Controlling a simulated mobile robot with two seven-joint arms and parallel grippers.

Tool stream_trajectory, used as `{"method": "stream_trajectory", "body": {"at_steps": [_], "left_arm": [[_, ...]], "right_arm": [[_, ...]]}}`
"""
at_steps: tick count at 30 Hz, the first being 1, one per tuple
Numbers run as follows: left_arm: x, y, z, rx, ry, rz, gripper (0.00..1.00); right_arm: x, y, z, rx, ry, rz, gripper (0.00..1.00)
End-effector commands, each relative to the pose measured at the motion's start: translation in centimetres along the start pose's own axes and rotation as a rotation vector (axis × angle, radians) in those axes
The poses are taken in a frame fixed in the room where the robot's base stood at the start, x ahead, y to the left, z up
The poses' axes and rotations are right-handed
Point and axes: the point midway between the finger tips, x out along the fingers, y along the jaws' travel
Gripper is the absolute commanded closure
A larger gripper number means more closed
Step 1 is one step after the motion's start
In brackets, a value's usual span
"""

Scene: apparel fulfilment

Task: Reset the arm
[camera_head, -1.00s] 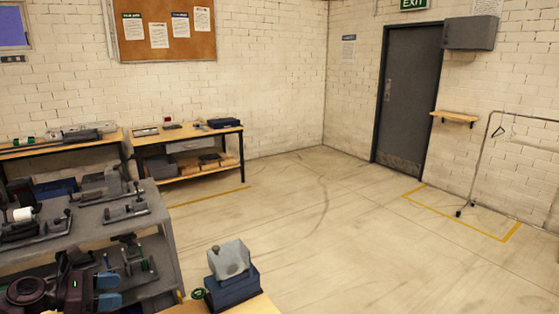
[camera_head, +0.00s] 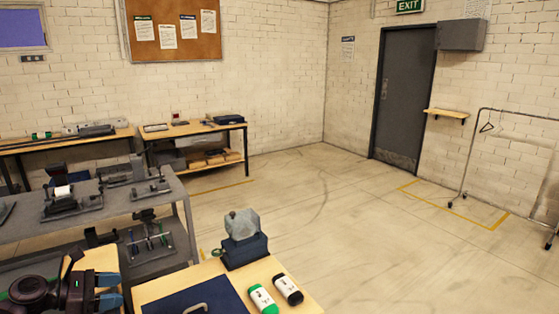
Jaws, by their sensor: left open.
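My left gripper (camera_head: 110,290) is at the bottom left of the head view, with its blue fingertips pointing right. The two fingers are apart, with nothing seen between them. It is beside the left edge of the near wooden table (camera_head: 146,290). My right gripper is outside the view.
A grey shelf rack (camera_head: 188,190) with equipment stands left.

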Motion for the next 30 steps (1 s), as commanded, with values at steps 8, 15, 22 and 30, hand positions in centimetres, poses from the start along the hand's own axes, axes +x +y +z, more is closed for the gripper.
{"method": "stream_trajectory", "body": {"at_steps": [8,15,22,30], "left_arm": [[0.1,1.8,-1.0,0.508,0.142,0.096,0.40],[1.9,2.1,-2.3,1.174,0.396,0.127,0.40],[4.2,-0.9,-5.6,1.743,0.632,0.073,0.40],[6.8,-7.6,-10.0,2.305,0.880,-0.050,0.40]], "right_arm": [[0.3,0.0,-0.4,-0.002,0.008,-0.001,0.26],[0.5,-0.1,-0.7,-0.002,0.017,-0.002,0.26],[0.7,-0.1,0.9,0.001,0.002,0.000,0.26],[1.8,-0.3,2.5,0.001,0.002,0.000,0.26]]}}
